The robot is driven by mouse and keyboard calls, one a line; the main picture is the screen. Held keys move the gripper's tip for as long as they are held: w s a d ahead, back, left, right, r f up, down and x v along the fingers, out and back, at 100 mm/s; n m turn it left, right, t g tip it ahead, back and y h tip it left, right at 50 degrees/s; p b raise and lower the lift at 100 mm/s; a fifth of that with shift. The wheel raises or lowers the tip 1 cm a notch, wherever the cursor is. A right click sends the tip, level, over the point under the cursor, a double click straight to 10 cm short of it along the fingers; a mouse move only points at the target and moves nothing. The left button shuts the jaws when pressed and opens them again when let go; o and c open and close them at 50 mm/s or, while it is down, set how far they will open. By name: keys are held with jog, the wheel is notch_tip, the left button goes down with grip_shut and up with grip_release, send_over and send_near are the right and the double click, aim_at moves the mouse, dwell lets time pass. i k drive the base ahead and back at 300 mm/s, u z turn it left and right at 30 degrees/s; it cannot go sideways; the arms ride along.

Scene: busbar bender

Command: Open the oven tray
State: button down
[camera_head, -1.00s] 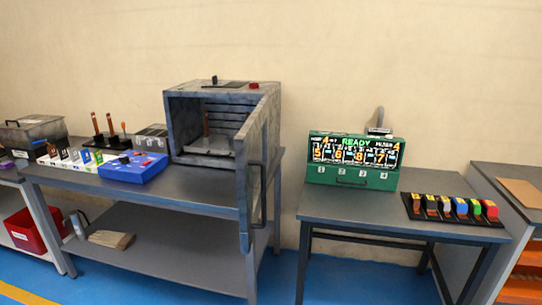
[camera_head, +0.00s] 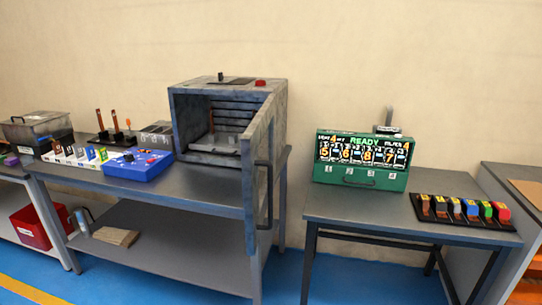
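The oven (camera_head: 228,92) is a grey-blue box at the right end of the left workbench. Its door (camera_head: 259,170) stands swung open toward me, with a dark vertical handle (camera_head: 268,195) on its right face. Dark rack lines show on the chamber's back wall. The door hides the right part of the interior. My gripper is not in view.
The workbench (camera_head: 205,188) also bears a blue control box (camera_head: 138,164), a white bin row and a black stand with copper rods. A green READY unit (camera_head: 361,160) and a black rack of coloured blocks (camera_head: 459,211) stand on the right table (camera_head: 395,208). Blue floor shows between the benches.

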aim_at(226, 143)
jog(key=u, duration=0.1)
jog(key=i, duration=1.05)
jog(key=u, duration=0.35)
